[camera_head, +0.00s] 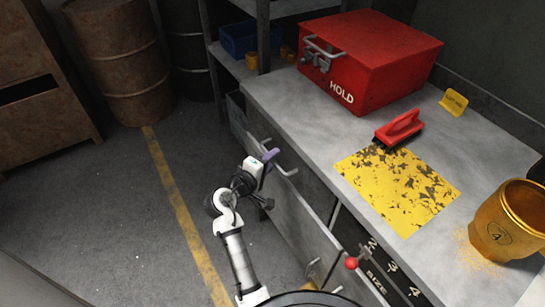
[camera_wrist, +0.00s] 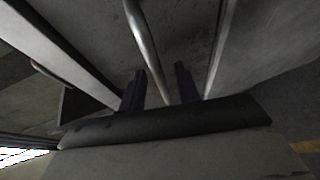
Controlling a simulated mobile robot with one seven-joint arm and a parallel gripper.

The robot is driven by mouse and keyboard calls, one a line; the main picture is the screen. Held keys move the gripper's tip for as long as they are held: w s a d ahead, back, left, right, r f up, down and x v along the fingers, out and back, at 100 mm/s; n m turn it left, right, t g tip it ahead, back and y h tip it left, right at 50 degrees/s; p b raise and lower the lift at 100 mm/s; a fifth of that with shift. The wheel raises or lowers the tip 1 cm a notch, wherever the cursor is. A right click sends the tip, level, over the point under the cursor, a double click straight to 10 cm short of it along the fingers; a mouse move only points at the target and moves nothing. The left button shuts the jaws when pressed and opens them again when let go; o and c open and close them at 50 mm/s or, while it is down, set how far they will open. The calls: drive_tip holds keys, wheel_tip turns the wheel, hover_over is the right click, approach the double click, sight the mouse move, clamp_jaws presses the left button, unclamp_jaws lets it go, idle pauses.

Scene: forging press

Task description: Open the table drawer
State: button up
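The grey metal table (camera_head: 262,88) has drawer fronts along its left side. A bar handle (camera_head: 286,170) stands out from the upper drawer front (camera_head: 308,187). My gripper (camera_head: 270,157) is at this handle, beside the drawer front. In the wrist view the curved metal bar handle (camera_wrist: 147,45) runs down between the two dark fingers of my gripper (camera_wrist: 160,80). The fingers are apart, and I cannot tell whether either touches the bar. The lower end of the bar is hidden behind the gripper body. I see no clear gap at the drawer.
On the tabletop are a red HOLD box (camera_head: 375,50), a red-handled brush (camera_head: 399,130), a worn yellow patch (camera_head: 400,185) and a yellow container (camera_head: 508,220). A red-knobbed lever (camera_head: 351,263) projects at the front. The floor between (camera_head: 165,240) is clear.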

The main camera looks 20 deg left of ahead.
drive_tip(key=shift+w+d+f, duration=0.1)
drive_tip(key=shift+w+d, duration=0.05)
drive_tip(key=shift+w, duration=0.35)
clamp_jaws()
drive_tip(key=shift+s, duration=0.1)
